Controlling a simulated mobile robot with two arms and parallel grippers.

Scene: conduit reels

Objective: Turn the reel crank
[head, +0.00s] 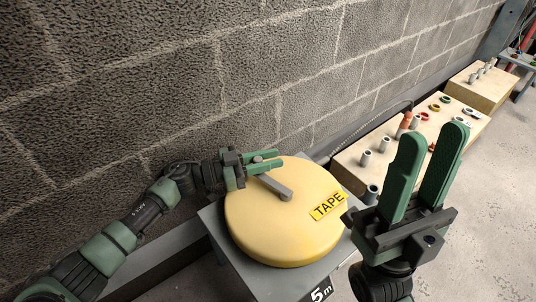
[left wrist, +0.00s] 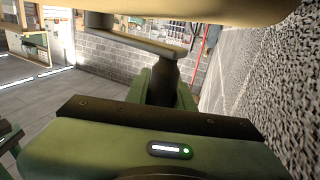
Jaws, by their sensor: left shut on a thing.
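The yellow round tape reel (head: 290,225) lies flat on a grey stand and carries a yellow "TAPE" label. A grey crank arm (head: 275,187) lies across its top, with its handle end toward the upper left. My left gripper (head: 262,164) is shut on the crank's handle at the reel's far left edge. In the left wrist view the dark handle (left wrist: 166,75) stands between the green fingers, under the grey crank arm (left wrist: 135,40). My right gripper (head: 430,165) is open and empty, raised to the right of the reel with its fingers pointing up.
A block wall (head: 250,70) runs close behind the reel. A wooden bench (head: 440,130) with grey pipe pieces and coloured rings stands at the right, and another wooden box (head: 485,95) is beyond it. The floor at the lower right is clear.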

